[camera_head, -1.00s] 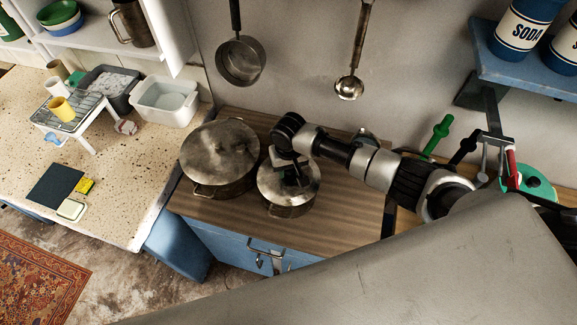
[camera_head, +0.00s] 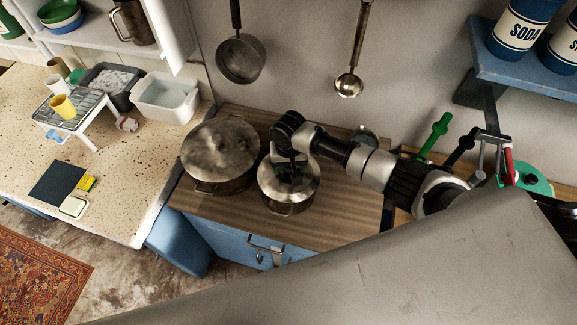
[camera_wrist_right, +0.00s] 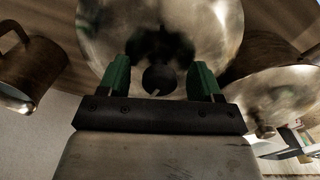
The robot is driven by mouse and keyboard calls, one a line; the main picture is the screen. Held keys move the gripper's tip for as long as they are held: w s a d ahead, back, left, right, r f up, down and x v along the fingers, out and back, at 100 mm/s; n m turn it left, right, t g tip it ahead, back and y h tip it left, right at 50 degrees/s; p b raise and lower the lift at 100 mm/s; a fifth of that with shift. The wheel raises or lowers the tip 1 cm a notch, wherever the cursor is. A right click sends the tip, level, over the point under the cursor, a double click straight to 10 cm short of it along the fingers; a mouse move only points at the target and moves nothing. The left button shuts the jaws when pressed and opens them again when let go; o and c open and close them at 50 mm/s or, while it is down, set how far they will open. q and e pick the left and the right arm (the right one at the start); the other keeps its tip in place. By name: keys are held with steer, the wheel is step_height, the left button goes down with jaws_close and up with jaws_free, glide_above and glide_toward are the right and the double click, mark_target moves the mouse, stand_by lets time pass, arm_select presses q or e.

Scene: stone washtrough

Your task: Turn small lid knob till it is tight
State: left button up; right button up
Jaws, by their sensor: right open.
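The small pot (camera_head: 287,207) stands on the wooden counter with its worn metal lid (camera_head: 302,190) on top. My right gripper (camera_head: 291,172) is over the middle of this lid, pointing down. In the right wrist view the dark round lid knob (camera_wrist_right: 158,80) lies between the two green-padded fingers of my right gripper (camera_wrist_right: 160,82). The fingers are open, with a visible gap on each side of the knob. The lid (camera_wrist_right: 105,35) fills the top middle there. In the head view the gripper hides the knob. My left gripper is not in view.
A larger lidded pot (camera_head: 220,150) stands close to the left of the small pot; its lid (camera_wrist_right: 275,95) shows in the right wrist view. A brown metal vessel (camera_wrist_right: 28,68) is at the left there. A saucepan (camera_head: 240,60) and ladle (camera_head: 349,85) hang on the wall behind.

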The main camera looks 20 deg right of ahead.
steer(key=n, duration=0.8)
steer(key=shift+n, duration=0.4)
steer(key=n, duration=0.7)
steer(key=shift+b, duration=0.35)
